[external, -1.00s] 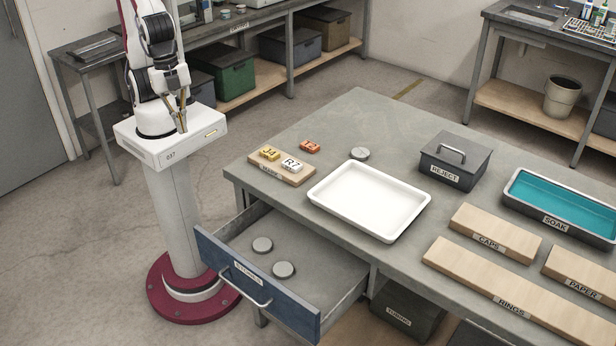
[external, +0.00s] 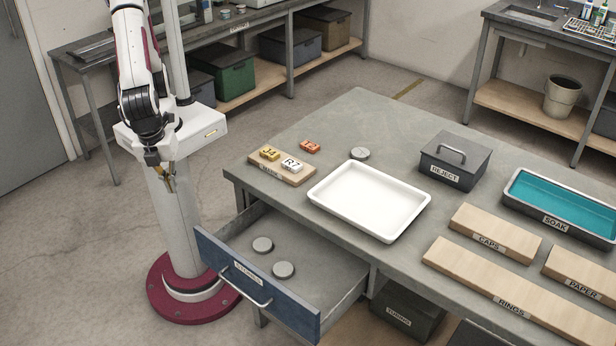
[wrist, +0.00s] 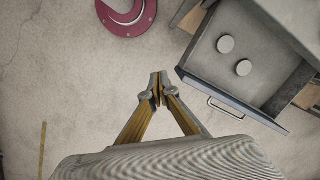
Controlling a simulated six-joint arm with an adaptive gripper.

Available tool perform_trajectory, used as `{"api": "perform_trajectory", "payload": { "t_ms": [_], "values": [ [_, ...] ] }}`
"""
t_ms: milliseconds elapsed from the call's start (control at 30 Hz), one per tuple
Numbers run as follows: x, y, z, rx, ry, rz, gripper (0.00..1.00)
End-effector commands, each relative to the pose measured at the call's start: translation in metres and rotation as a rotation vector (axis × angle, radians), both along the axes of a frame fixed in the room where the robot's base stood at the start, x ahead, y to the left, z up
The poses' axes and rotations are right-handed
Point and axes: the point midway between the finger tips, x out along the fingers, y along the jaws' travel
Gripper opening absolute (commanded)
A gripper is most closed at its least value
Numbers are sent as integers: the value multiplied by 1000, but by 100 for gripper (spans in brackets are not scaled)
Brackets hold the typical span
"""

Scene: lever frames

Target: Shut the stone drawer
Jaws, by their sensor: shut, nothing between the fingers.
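The stone drawer (external: 318,272) is pulled out from the front of the workbench. Its blue front panel (external: 285,295) carries a label and a metal handle (external: 244,288). Two round grey stones (external: 262,245) lie inside it. The open drawer also shows at the upper right of the wrist view (wrist: 238,75), with its handle (wrist: 226,108). My gripper (external: 170,189) is shut and empty, pointing down in front of my pedestal, to the left of the drawer and apart from it. In the wrist view my fingertips (wrist: 158,82) meet over bare floor, left of the drawer handle.
On the workbench (external: 345,120) stand a white tray (external: 368,200), a wooden block with numbered tags (external: 281,167), a round stone (external: 360,153) and a dark reject box (external: 455,160). A dark bin (external: 405,312) sits below the bench. The floor left of the drawer is clear.

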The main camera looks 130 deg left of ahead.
Motion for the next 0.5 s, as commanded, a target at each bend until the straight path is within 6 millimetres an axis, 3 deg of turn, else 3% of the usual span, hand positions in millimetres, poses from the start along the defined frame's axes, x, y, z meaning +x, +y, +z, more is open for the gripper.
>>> {"api": "perform_trajectory", "payload": {
  "t_ms": [500],
  "values": [
    [29, -59, -75, 70, 81, -331, 0]
  ]
}}
